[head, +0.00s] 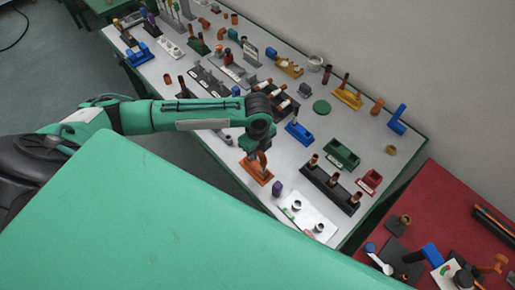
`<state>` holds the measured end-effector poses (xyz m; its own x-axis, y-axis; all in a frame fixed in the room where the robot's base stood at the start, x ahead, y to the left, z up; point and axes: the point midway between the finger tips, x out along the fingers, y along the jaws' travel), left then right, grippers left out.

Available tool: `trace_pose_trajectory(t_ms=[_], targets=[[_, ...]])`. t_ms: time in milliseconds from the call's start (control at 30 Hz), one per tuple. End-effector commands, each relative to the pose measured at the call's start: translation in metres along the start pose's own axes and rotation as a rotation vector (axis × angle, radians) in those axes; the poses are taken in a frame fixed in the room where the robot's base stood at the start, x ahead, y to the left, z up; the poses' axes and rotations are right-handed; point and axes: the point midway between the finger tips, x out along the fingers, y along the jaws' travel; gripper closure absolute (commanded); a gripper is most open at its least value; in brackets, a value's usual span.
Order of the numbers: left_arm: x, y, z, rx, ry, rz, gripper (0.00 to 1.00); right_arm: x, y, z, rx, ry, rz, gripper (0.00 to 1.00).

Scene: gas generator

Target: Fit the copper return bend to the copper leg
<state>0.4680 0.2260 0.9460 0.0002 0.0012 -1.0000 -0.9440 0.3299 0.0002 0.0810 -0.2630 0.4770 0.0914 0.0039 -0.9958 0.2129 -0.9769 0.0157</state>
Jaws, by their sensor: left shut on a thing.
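My left gripper (259,147) reaches over the white-topped table from the left and points down. It is shut on a small copper piece (263,160), which looks like the copper return bend. The piece is directly above or in an orange block (256,172); the gripper hides much of it, and I cannot tell whether it touches a leg there. Another upright copper piece stands in a blue block (299,132) to the right of the gripper. I cannot tell which upright is the copper leg. My right gripper is not in view.
A black rack (331,189) with copper-topped posts stands right of the orange block. A white plate (308,216) with round fittings and a purple piece (277,188) lie in front. Green (341,154) and red (370,181) trays sit farther right. A red table (448,205) adjoins at right.

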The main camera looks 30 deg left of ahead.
Motion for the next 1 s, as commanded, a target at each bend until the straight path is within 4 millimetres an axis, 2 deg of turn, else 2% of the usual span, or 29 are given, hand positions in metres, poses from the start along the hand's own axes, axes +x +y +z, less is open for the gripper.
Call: trace_pose_trajectory(t_ms=[233,267,367,400,767,867,1000], targets=[[0.007,0.000,0.000,0.000,0.001,0.000,0.96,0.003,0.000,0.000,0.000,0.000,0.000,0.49],[0.007,0.000,0.000,0.000,0.001,0.000,0.78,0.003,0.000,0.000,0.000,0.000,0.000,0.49],[0.006,0.000,0.000,0.000,0.000,0.000,0.58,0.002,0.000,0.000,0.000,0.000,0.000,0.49],[0.006,0.000,0.000,0.000,0.000,0.000,0.54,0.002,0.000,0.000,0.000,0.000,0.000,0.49],[0.001,0.000,0.001,-0.001,-0.001,-0.001,0.54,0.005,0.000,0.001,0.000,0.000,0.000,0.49],[-0.011,-0.001,0.000,0.000,0.001,-0.002,0.54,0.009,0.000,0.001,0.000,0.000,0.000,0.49],[-0.040,-0.001,0.000,0.002,0.000,-0.006,0.54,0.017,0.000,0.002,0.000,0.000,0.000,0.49]])
